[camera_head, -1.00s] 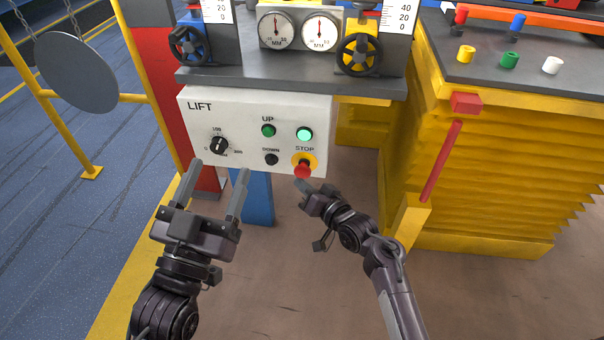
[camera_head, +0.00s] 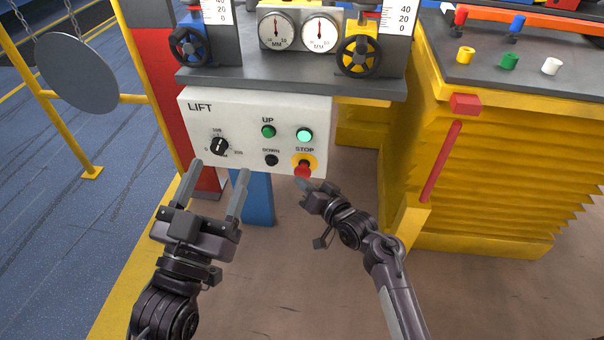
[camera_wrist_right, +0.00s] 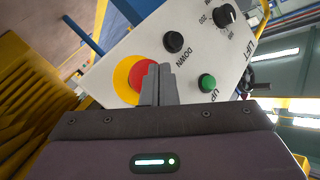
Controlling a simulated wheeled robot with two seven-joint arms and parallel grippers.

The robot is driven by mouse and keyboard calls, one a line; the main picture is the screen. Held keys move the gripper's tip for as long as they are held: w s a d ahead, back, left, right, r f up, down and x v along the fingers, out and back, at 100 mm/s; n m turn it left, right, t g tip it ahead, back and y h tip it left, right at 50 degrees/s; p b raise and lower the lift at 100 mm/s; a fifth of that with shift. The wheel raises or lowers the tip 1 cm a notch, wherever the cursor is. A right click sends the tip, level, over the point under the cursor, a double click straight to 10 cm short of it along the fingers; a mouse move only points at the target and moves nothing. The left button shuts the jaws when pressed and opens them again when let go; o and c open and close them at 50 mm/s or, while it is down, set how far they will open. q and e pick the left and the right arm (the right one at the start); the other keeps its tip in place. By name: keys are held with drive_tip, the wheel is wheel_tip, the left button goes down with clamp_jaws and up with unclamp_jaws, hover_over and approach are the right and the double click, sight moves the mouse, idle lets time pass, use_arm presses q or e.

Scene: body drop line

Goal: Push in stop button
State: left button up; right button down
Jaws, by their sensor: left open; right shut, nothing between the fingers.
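The red stop button (camera_head: 302,170) sits on a yellow round plate at the lower right of the white LIFT panel (camera_head: 230,113). In the right wrist view the red button (camera_wrist_right: 142,74) is partly hidden behind my shut fingertips. My right gripper (camera_head: 302,184) is shut and empty, its tips just below and in front of the button. It also shows in the right wrist view (camera_wrist_right: 158,72); I cannot tell whether the tips touch the button. My left gripper (camera_head: 220,168) is open and empty, in front of the panel's lower left.
The panel also carries a green UP button (camera_head: 268,131), a black DOWN button (camera_head: 271,160), a lit green lamp (camera_head: 305,135) and a black dial (camera_head: 218,146). A yellow bellows table (camera_head: 490,170) stands at the right. A grey shelf (camera_head: 290,80) juts out above the panel.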

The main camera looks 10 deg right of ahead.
drive_tip(key=shift+w+d, duration=0.25)
drive_tip(key=shift+w, duration=0.4)
idle(0.9)
drive_tip(key=shift+s, duration=0.1)
drive_tip(key=shift+s+a+p, duration=0.2)
drive_tip(key=shift+s+p, duration=0.2)
drive_tip(key=shift+s, duration=0.1)
drive_tip(key=shift+s+a+p, duration=0.15)
drive_tip(key=shift+s+p, duration=0.25)
drive_tip(key=shift+s, duration=0.05)
